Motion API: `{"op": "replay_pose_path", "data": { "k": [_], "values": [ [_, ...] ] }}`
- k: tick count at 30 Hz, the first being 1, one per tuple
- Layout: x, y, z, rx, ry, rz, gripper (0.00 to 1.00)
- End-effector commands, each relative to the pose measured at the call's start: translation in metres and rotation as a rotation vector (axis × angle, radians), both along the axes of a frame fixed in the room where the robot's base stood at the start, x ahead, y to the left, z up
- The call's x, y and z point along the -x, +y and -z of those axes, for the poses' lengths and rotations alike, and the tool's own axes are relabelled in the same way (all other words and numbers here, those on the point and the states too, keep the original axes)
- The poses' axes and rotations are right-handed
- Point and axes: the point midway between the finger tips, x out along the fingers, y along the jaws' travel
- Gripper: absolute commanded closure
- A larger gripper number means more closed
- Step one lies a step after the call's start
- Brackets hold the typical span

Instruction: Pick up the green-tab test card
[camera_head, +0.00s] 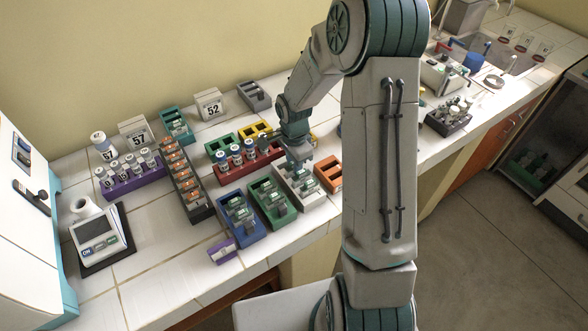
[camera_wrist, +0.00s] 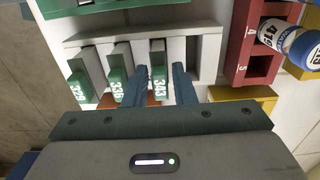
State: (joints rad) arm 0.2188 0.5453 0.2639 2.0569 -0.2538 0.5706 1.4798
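A white rack (camera_wrist: 208,62) holds a row of green-tab test cards in the wrist view. Their tabs read 329 (camera_wrist: 80,88), 336 (camera_wrist: 117,88) and 343 (camera_wrist: 158,88). My gripper (camera_wrist: 163,72) is open, with one finger on each side of the 343 card. The left finger lies between the 336 and 343 cards; the right finger is over an empty part of the rack. I cannot tell whether either finger touches the card. In the head view my gripper (camera_head: 297,152) is above the white rack (camera_head: 314,203) and partly hides its far end.
A red rack (camera_wrist: 240,45) holding a blue-capped bottle (camera_wrist: 300,42) is close to my gripper. A yellow rack (camera_wrist: 243,94) is also near. Blue (camera_head: 240,240) and green (camera_head: 282,219) card racks stand left of the white one, an orange rack (camera_head: 328,176) right.

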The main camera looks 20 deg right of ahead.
Motion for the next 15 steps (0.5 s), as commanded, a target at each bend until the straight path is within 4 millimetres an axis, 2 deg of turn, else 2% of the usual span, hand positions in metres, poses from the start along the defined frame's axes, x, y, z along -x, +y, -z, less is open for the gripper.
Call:
{"op": "replay_pose_path", "data": {
  "k": [8,11,15],
  "values": [
    [-0.0003,0.0002,0.0029,0.000,-0.001,0.000,0.76],
    [-0.0003,0.0002,0.0028,0.000,-0.001,0.000,1.00],
    [-0.0003,0.0002,0.0026,0.000,-0.001,0.000,1.00]
  ]
}}
